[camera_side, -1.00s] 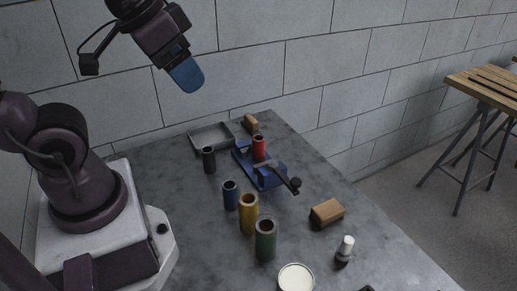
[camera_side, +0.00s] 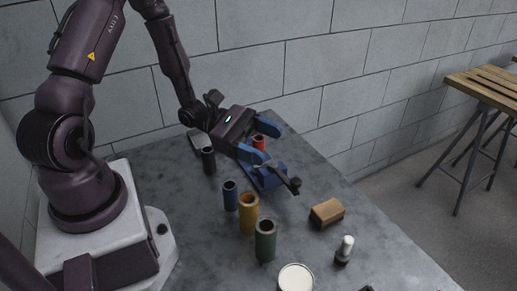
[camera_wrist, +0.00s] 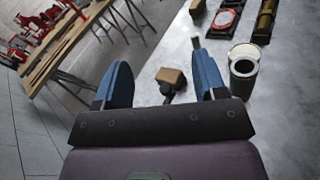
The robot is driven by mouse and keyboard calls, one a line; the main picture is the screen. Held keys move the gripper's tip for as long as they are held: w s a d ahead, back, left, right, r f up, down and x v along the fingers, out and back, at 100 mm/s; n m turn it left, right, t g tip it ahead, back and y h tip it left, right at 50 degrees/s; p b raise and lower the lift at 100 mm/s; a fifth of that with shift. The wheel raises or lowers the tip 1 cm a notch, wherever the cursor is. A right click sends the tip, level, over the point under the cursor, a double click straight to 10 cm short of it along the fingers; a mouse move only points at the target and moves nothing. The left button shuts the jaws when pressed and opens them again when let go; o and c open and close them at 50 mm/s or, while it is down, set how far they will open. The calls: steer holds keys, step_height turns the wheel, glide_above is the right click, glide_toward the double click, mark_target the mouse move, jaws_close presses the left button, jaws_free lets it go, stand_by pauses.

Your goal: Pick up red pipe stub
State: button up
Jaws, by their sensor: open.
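The red pipe stub (camera_side: 259,142) stands upright at the blue vise (camera_side: 268,178) in the side view. Its lower part is hidden behind a finger. My gripper (camera_side: 270,142) is low over the vise, tilted to point right, with its blue fingers apart. In the side view the stub shows between the two fingers; I cannot tell if either touches it. In the wrist view my gripper (camera_wrist: 160,72) is open, and I cannot make out the stub there.
Black (camera_side: 208,160), blue (camera_side: 230,196), yellow (camera_side: 248,214) and green (camera_side: 265,241) pipes stand nearby. A wooden block (camera_side: 327,212), a white-capped bottle (camera_side: 344,251) and a round cream-topped container (camera_side: 295,279) are on the front right. A grey tray (camera_side: 197,141) is partly hidden behind my arm.

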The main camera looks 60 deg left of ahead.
steer(key=w+a+f+n+t+y, duration=0.5)
steer(key=a+n+t+y, duration=0.45)
steer(key=n, duration=0.25)
steer(key=n+y, duration=0.4)
steer(key=y, duration=0.4)
glide_above(254, 146)
steer(key=shift+w+a+f+g, duration=0.1)
steer(key=shift+w+f+g, duration=0.1)
steer(key=shift+f+g, duration=0.45)
steer(key=shift+f, duration=0.35)
step_height(254, 146, down, 2)
steer(key=shift+f, duration=0.2)
step_height(254, 146, down, 4)
steer(key=shift+f, duration=0.15)
steer(key=shift+w+a, duration=0.15)
steer(key=shift+w, duration=0.6)
steer(key=shift+w+a, duration=0.15)
steer(key=shift+w, duration=0.55)
steer(key=c, duration=1.1)
